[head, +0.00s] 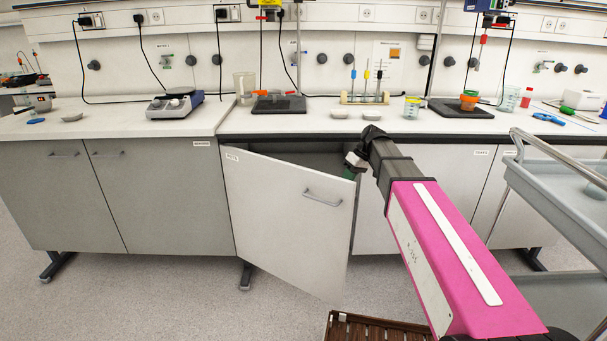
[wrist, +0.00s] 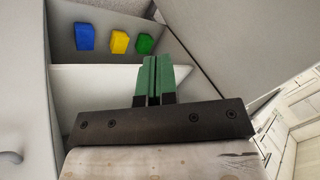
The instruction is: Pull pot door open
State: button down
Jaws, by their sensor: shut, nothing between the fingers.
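The pot door (head: 285,215) is a pale cabinet door, hinged at its left side and standing partly open. Its bar handle (head: 323,198) is near the upper right of its front face. My gripper (head: 349,174) is at the door's upper free edge, partly hidden behind it in the head view. In the wrist view my gripper's green fingers (wrist: 153,82) are together with nothing between them, pointing into the cabinet opening. A pale panel at the left (wrist: 25,85) looks like the door, and a grey rounded piece at lower left may be its handle. I cannot tell whether the fingers touch the door.
Inside the cabinet are a blue block (wrist: 85,37), a yellow block (wrist: 119,42) and a green block (wrist: 144,43). The bench (head: 130,118) above carries a hotplate (head: 174,106) and glassware. A grey cart (head: 555,175) stands right; a brown slatted thing (head: 370,328) lies on the floor.

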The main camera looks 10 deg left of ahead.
aim_at(303, 173)
jog(key=w+a+r+n+g+y, duration=0.15)
jog(key=a+r+n, duration=0.25)
jog(key=a+r, duration=0.55)
jog(key=shift+n, duration=0.3)
jog(key=x, duration=0.3)
jog(key=s+x, duration=0.1)
jog(key=x, duration=0.2)
jog(key=s+r+x, duration=0.1)
jog(key=x, duration=0.3)
jog(key=shift+s+a, duration=0.4)
jog(key=shift+s, duration=0.2)
